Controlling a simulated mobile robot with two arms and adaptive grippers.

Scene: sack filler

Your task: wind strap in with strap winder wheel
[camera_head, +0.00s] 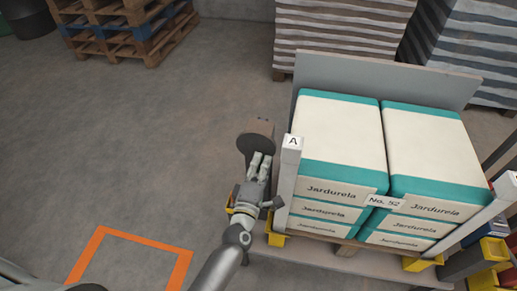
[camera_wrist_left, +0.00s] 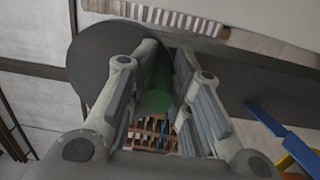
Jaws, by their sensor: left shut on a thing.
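The strap winder wheel (camera_head: 252,143) is a dark disc beside the post marked A (camera_head: 291,150). In the left wrist view the wheel (camera_wrist_left: 90,58) is a dark round plate behind the fingers. My left gripper (camera_head: 259,164) reaches the wheel from below in the head view. Its fingers (camera_wrist_left: 158,75) are closed around a green handle (camera_wrist_left: 156,98), which shows between them in the left wrist view. The fingers hide part of the handle. I cannot make out the strap clearly. My right gripper is in neither view.
White and teal sacks labelled Jardurela (camera_head: 340,140) stand stacked close to the right of my left gripper. Yellow brackets (camera_head: 276,239) sit low by the post. An orange floor marking (camera_head: 140,239) lies at lower left. Wooden pallets (camera_head: 130,28) stand behind; the grey floor between is clear.

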